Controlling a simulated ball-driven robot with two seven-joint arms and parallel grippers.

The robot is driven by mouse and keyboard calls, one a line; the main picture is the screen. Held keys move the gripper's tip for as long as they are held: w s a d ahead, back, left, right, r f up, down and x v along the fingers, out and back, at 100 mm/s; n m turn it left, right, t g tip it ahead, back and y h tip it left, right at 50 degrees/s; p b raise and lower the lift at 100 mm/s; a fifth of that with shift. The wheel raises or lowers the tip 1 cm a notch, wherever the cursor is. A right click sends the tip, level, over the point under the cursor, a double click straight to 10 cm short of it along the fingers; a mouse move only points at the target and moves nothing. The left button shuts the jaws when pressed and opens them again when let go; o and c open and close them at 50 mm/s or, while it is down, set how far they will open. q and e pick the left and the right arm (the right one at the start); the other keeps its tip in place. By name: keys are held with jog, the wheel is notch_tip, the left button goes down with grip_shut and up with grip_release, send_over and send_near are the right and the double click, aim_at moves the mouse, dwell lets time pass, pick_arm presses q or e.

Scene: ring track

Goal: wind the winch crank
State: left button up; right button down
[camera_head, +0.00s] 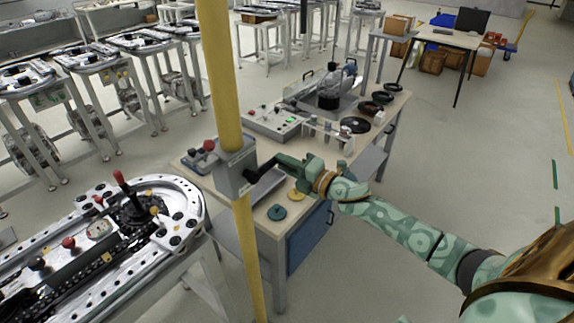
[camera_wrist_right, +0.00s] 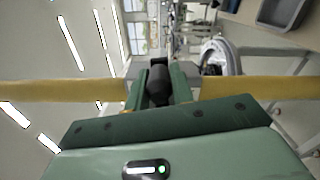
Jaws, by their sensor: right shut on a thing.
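The winch (camera_head: 232,172) is a grey box fixed on a yellow post (camera_head: 219,70) left of centre in the head view. Its dark crank arm (camera_head: 262,169) reaches right toward my right gripper (camera_head: 284,163). That green gripper is shut on the crank's dark grip. In the right wrist view the grip (camera_wrist_right: 158,86) sits between the two green fingers of my right gripper (camera_wrist_right: 160,82), with the yellow post (camera_wrist_right: 55,91) running sideways behind. The fingers hide part of the grip. My left gripper is in neither view.
A workbench (camera_head: 283,234) stands behind the post, with a control box (camera_head: 273,124), a teal disc (camera_head: 277,212) and a yellow disc (camera_head: 296,195). An oval track table (camera_head: 187,198) stands at left. Open floor (camera_head: 470,150) lies to the right. A grey tray (camera_wrist_right: 284,12) shows in the wrist view.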

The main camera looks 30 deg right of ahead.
jog(key=shift+r, duration=0.1)
dwell(0.3)
jog(key=c, duration=1.2)
grip_release()
jog(key=shift+a, duration=0.1)
jog(key=shift+s+d, duration=0.25)
jog(key=shift+s, duration=0.2)
jog(key=b+v, duration=0.1)
jog(key=v, duration=1.4)
jog(key=shift+s, duration=0.2)
jog(key=shift+r, duration=0.1)
